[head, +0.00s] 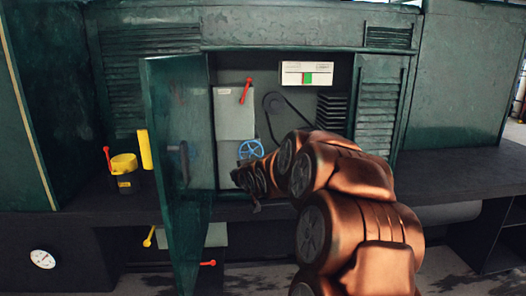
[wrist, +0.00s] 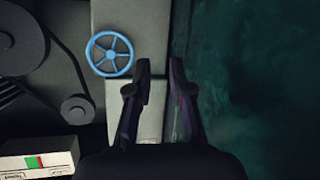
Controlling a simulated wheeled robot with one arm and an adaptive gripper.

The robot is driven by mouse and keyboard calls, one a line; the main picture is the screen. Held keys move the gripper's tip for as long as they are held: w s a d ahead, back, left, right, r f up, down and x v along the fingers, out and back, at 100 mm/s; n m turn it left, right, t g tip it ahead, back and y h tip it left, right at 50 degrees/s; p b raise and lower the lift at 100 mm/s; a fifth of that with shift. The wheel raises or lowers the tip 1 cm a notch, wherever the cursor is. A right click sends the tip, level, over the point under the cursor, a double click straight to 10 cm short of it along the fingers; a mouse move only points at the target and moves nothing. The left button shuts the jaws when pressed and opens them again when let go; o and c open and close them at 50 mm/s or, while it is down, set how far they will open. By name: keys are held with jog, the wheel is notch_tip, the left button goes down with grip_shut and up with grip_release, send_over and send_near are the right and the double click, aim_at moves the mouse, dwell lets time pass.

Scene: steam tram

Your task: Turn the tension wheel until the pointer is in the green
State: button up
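The tension wheel (head: 250,149) is a blue spoked handwheel inside the open cabinet; it also shows in the wrist view (wrist: 110,54), left of my fingers and apart from them. The gauge (head: 306,73) is a white box at the cabinet's upper right with a green patch; it is at the lower left of the wrist view (wrist: 36,158). A red mark adjoins the green there; I cannot tell which part is the pointer. My gripper (wrist: 160,66) is open and empty, its two fingertips apart. In the head view my arm hides part of the cabinet's lower right.
The green cabinet door (head: 177,170) stands open at the left, close beside my gripper. A red lever (head: 245,91) sits above the wheel. A belt and pulleys (wrist: 76,107) lie between wheel and gauge.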

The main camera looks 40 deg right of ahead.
jog(key=w+d+t+h, duration=0.1)
jog(key=w+d, duration=0.1)
jog(key=d, duration=0.5)
jog(key=m+t+h, duration=0.1)
jog(key=t+h, duration=0.1)
jog(key=t, duration=0.1)
send_near(251, 152)
jog(key=s+d, duration=0.2)
jog(key=d, duration=0.2)
jog(key=p+x, duration=0.3)
jog(key=x, duration=0.5)
jog(key=shift+a+r, duration=0.15)
jog(key=shift+r, duration=0.1)
jog(key=shift+c, duration=0.2)
grip_shut()
